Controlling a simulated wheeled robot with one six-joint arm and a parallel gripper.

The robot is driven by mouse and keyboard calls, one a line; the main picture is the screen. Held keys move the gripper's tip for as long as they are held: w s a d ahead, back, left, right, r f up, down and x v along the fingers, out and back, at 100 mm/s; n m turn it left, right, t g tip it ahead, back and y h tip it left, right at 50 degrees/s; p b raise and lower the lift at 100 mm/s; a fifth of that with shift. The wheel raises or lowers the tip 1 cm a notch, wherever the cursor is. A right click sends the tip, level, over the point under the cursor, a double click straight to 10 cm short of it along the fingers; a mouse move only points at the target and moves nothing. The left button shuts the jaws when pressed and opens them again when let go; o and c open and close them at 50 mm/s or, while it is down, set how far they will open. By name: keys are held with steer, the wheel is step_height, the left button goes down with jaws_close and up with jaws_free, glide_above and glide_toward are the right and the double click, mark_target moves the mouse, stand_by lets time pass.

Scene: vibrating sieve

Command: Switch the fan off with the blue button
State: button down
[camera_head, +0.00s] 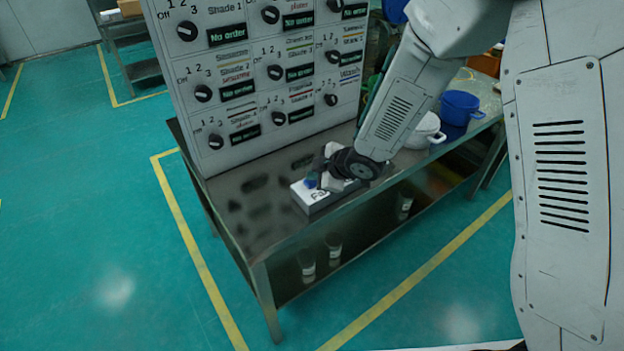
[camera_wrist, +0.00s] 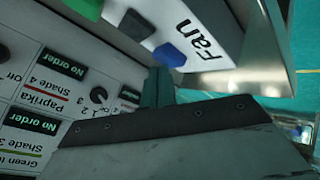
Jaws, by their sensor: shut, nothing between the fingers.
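The fan control box (camera_head: 324,197) is a white and grey box marked "Fan" on the metal table. Its blue button (camera_head: 311,181) shows just left of my gripper (camera_head: 325,177). In the wrist view, the blue button (camera_wrist: 170,54) sits on the white face of the box (camera_wrist: 215,50), beside a black button (camera_wrist: 137,25) and a green button (camera_wrist: 86,8). My gripper (camera_wrist: 158,74) is shut and empty, its fingertips close to the blue button. I cannot tell whether they touch it. In the head view, my gripper hides part of the box.
A panel of knobs and labels (camera_head: 230,68) stands at the back of the table (camera_head: 245,215). A white pot (camera_head: 424,132) and a blue pot (camera_head: 460,106) are to the right. Cups (camera_head: 307,262) stand on the lower shelf. The tabletop left of the box is clear.

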mark_target(315, 183)
stand_by(0.6)
steer(key=shift+r, duration=0.8)
steer(key=shift+r, duration=2.5)
